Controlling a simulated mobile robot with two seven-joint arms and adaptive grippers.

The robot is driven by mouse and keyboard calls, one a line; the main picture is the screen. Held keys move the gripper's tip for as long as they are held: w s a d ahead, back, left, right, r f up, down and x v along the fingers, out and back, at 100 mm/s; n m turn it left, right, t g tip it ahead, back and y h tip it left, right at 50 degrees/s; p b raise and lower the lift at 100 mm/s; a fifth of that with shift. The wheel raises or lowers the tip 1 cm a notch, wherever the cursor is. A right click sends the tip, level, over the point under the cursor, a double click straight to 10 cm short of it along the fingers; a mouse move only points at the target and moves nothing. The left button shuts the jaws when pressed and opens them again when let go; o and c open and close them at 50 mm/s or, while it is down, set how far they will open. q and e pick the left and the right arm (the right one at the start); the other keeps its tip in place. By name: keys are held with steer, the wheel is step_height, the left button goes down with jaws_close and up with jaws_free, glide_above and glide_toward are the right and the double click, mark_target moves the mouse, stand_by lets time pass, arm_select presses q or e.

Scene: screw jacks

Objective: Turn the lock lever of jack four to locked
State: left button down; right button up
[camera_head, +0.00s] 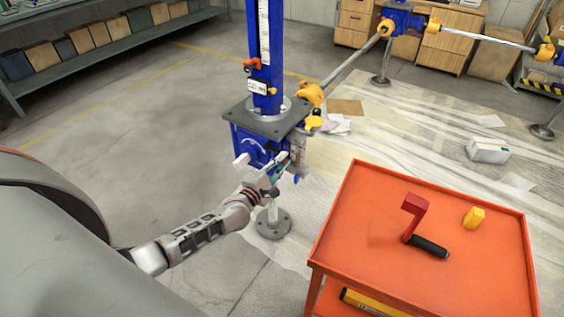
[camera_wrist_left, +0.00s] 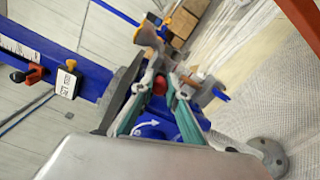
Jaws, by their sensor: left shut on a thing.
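The jack has a blue gearbox (camera_head: 256,148) under a dark top plate (camera_head: 266,118), with a blue column (camera_head: 265,55) above. Its number cannot be read. My left gripper (camera_head: 279,172) is at the gearbox's front right side. In the left wrist view its two green-sided fingers (camera_wrist_left: 164,88) reach to the gearbox (camera_wrist_left: 150,126), which bears a white curved arrow. The fingers are shut on a small part with red showing between them (camera_wrist_left: 160,86), seemingly the lock lever. The fingers hide most of it, so its position is unclear. My right gripper is not in view.
An orange cart (camera_head: 350,215) stands at right, carrying a red crank with black grip (camera_head: 415,225) and a yellow block (camera_head: 474,217). Yellow couplings (camera_head: 313,95) and a shaft (camera_head: 352,68) run from the jack to another blue gearbox (camera_head: 402,22). Floor at left is clear.

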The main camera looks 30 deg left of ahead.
arm_select(q)
steer(key=c, duration=2)
jaws_free()
steer(key=shift+r, duration=0.1)
steer(key=s, duration=0.8)
steer(key=s+a, duration=0.1)
steer(key=s, duration=0.3)
steer(key=shift+d, duration=0.1)
